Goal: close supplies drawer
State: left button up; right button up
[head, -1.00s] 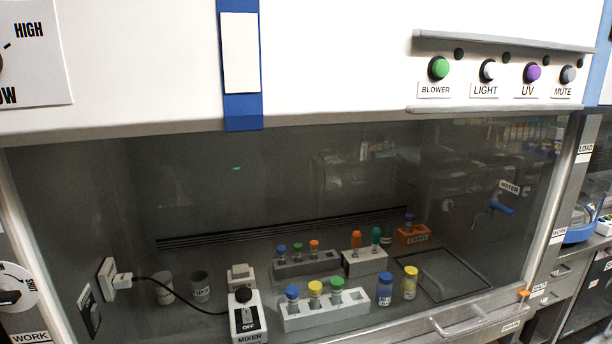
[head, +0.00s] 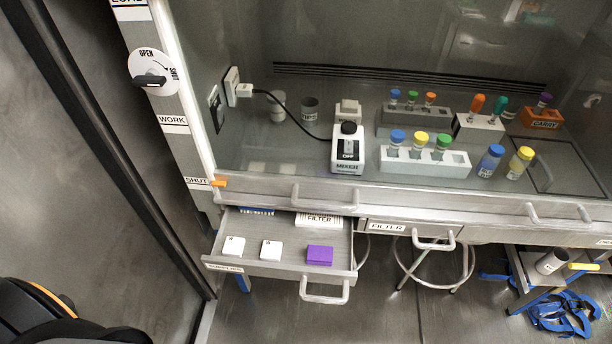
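The supplies drawer (head: 225,264) is pulled out below the left end of the cabinet's front ledge. Its front panel carries a label, partly readable, and a metal loop handle (head: 325,292) at the right part of the panel. Inside lie two small white blocks, a purple block (head: 320,253), a white box marked FILTER (head: 318,220) and a blue item at the back. Neither of my grippers is in view. A dark rounded shape with an orange edge shows at the bottom left corner.
The closed FILTER drawer (head: 388,227) with its handle is right of the open drawer. A round stool frame (head: 434,275) stands below it. Blue straps (head: 565,312) lie on the floor at the right. A grey wall fills the left side.

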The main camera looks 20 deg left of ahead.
aim_at(255, 228)
jog(key=u, duration=0.7)
